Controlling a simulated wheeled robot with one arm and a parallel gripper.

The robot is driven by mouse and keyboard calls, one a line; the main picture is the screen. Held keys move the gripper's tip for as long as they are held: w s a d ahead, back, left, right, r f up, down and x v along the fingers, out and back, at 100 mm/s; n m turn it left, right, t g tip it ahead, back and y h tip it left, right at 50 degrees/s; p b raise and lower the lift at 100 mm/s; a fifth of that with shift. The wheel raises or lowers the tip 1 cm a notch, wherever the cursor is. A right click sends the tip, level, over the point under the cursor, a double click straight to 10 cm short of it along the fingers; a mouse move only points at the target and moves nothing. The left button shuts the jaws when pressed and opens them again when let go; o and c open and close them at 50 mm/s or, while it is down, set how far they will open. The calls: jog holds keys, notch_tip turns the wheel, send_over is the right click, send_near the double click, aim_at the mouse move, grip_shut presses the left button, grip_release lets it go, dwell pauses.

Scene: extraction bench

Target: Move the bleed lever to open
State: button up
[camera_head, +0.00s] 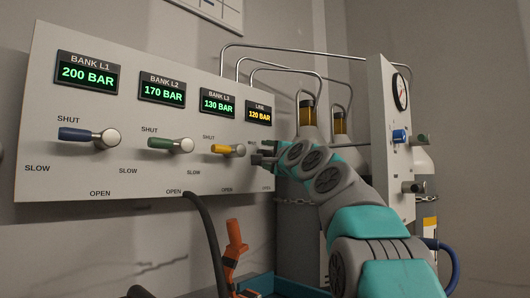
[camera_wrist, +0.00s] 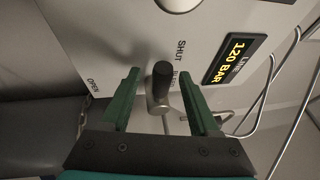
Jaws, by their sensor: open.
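The bleed lever (camera_wrist: 162,75) has a dark grip on a metal stem in the wrist view. It sits on the grey panel (camera_head: 60,185) below the amber "LINE 120 BAR" display (camera_head: 259,113). Its grip points toward the picture's top, near the SHUT label; the OPEN label (camera_wrist: 94,88) is to the left. My gripper (camera_wrist: 159,82) is open, its green fingers on either side of the lever with a gap on both sides. In the head view my gripper (camera_head: 266,155) is at the panel's right end and largely hides the lever.
Blue (camera_head: 88,137), green (camera_head: 172,144) and yellow (camera_head: 229,150) bank levers stand to the left. A gauge panel (camera_head: 384,180) and cylinders (camera_head: 311,135) are at the right, with metal pipes above. A black hose and an orange tool (camera_head: 235,248) are below.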

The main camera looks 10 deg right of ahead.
jog(key=shift+w+a+r, duration=0.1)
jog(key=shift+w+r, duration=0.05)
jog(key=shift+w, duration=0.15)
grip_shut()
dwell(0.5)
dwell(0.9)
